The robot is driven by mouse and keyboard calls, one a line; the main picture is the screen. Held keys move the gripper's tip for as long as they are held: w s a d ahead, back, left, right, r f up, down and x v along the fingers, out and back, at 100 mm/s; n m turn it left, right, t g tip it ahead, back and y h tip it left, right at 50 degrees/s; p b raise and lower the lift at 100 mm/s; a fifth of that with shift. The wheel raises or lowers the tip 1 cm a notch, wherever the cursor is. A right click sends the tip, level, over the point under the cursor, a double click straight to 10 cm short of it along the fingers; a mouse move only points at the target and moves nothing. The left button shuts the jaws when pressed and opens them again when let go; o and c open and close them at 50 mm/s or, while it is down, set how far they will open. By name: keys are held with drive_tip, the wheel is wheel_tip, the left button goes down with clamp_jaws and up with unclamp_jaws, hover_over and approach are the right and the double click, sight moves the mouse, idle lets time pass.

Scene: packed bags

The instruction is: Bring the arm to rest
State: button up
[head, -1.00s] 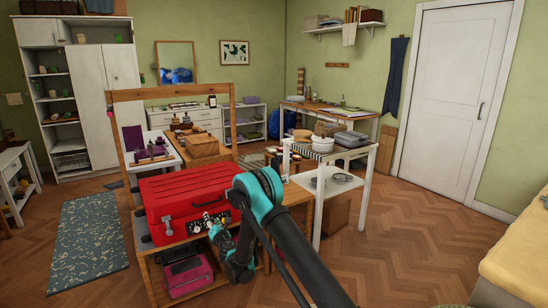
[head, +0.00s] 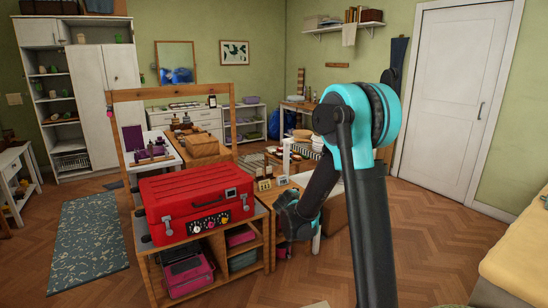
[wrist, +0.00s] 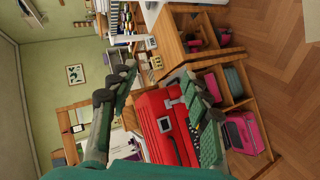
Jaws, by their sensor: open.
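My arm rises at the right of the head view, folded at a teal elbow. My gripper (head: 290,222) hangs to the right of the wooden stand, its fingers small and partly hidden in that view. In the wrist view my gripper (wrist: 165,118) shows two dark green padded fingers spread apart, with nothing held between them. The red case (head: 195,203) sits shut on top of the stand, apart from my gripper. It also shows beyond the fingers in the wrist view (wrist: 160,125).
The wooden stand (head: 157,265) has a pink case (head: 188,275) on its lower shelf. Behind my arm are a table and shelf with small items, partly hidden. A patterned rug (head: 84,235) lies at the left. The wooden floor (head: 435,235) at the right is clear.

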drive_tip(key=s+d+m+g, duration=0.3)
drive_tip(key=s+d+m, duration=0.2)
drive_tip(key=s+d, duration=0.4)
drive_tip(key=s+d+f+m+g+y, duration=0.1)
drive_tip(key=s+f+m+g, duration=0.1)
drive_tip(key=s, duration=1.3)
drive_tip(key=s+d+f+m+g+y, duration=0.1)
drive_tip(key=s+f+m+g, duration=0.2)
drive_tip(key=s, duration=1.2)
wheel_tip(320, 180, down, 2)
drive_tip(key=m, duration=0.3)
drive_tip(key=shift+f+m, duration=0.2)
drive_tip(key=shift+m, duration=0.1)
